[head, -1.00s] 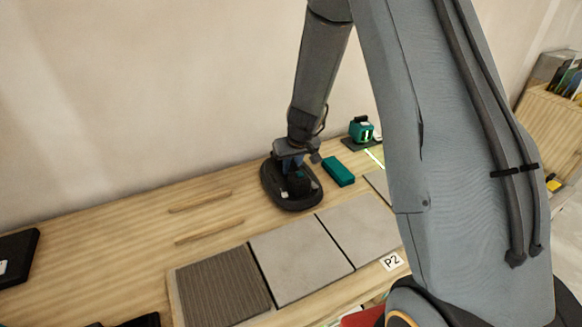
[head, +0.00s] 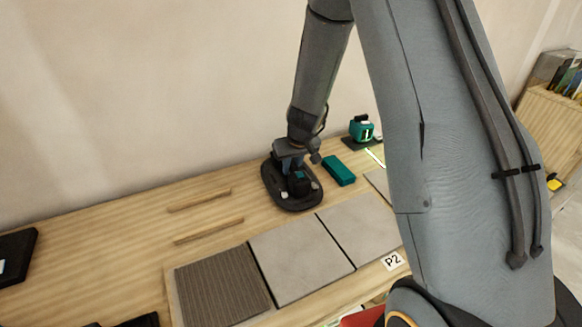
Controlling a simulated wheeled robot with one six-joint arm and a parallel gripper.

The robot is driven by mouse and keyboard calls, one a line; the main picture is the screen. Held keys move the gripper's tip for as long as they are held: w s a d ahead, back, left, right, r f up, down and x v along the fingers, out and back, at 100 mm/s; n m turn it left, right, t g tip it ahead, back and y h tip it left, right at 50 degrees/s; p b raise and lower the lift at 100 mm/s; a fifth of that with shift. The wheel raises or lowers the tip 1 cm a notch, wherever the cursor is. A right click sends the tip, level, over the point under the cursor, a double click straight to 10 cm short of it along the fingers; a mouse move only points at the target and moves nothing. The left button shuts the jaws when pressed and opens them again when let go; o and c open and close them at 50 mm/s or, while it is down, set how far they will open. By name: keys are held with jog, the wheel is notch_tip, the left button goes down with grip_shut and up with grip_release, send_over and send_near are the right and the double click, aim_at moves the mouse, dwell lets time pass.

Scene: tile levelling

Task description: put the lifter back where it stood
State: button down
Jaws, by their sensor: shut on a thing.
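The lifter (head: 275,193) is a black oval pad with a handle on top, behind the row of tiles. My gripper (head: 295,173) is at its handle and shut on it, with the arm coming down from above. The fingertips are small and partly hidden against the dark lifter. I cannot tell whether the pad touches the wooden worktop (head: 120,245) or hangs just above it.
Two thin wooden strips (head: 199,200) (head: 208,231) lie to the left of the lifter. A teal block (head: 339,170) and a green levelling device (head: 361,130) stand to the right. Grey tiles (head: 300,260) and a ribbed tile (head: 222,287) lie in front. A black box (head: 15,255) stands far left.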

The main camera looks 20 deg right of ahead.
jog(key=shift+f+b, duration=0.15)
jog(key=shift+b, duration=0.15)
dwell(0.4)
jog(key=c, duration=1.5)
grip_release()
jog(key=p+v, duration=0.1)
jog(key=v, duration=0.6)
jog(key=shift+s+r, duration=0.25)
jog(key=shift+r, duration=0.1)
jog(key=s+r+g, duration=0.1)
jog(key=s+r, duration=0.1)
jog(key=s, duration=0.6)
jog(key=s+r+g, duration=0.1)
jog(key=s+r, duration=0.1)
jog(key=s, duration=0.6)
jog(key=s+r+m+g, duration=0.1)
jog(key=s+r, duration=0.1)
jog(key=s, duration=0.7)
jog(key=shift+a+r+h, duration=0.25)
jog(key=shift+a+h, duration=0.05)
